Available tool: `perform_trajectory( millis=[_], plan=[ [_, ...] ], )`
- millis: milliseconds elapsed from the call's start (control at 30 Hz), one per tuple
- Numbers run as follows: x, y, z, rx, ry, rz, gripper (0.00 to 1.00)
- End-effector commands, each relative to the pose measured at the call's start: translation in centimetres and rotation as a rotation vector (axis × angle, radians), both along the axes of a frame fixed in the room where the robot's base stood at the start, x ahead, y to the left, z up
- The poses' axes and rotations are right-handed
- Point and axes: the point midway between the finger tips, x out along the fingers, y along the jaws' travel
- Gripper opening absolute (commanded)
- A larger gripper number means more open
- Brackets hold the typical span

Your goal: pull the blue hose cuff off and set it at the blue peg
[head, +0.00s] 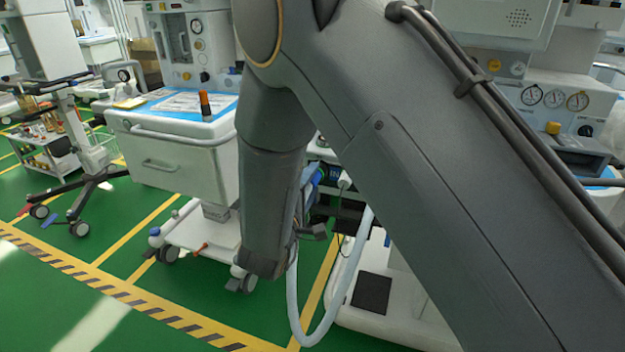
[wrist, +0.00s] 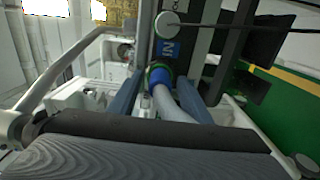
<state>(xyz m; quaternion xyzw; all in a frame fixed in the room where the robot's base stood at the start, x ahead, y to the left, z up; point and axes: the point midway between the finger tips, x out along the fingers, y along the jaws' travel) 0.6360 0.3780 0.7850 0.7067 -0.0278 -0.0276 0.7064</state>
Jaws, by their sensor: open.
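The blue hose cuff (wrist: 159,82) shows in the wrist view, seated at a round port with a green ring (wrist: 156,69), below a blue "IN" label (wrist: 167,48). A pale hose (wrist: 171,106) runs from the cuff toward the camera; in the head view the hose (head: 293,297) hangs in a loop. My gripper (wrist: 161,78) is open, its two blue-grey fingers on either side of the cuff. I cannot tell whether either finger touches it. In the head view my arm hides most of the gripper and port. I cannot make out the blue peg in either view.
A white cart with a blue top (head: 180,104) stands left of my arm, with an orange-capped item (head: 205,105) on it. A wheeled stand (head: 84,160) is farther left. A black panel (wrist: 265,42) is right of the port. Green floor (head: 150,215) is open in front.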

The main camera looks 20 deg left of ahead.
Motion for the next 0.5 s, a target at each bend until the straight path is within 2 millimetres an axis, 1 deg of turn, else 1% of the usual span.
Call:
perform_trajectory(
  millis=[33,300,500],
  plan=[
    [0.00,-0.01,-0.02,0.000,0.000,0.000,0.45],
    [0.00,-0.01,-0.02,-0.001,0.000,0.000,0.00],
    [-0.08,0.01,0.00,-0.001,0.000,0.000,0.00]
  ],
)
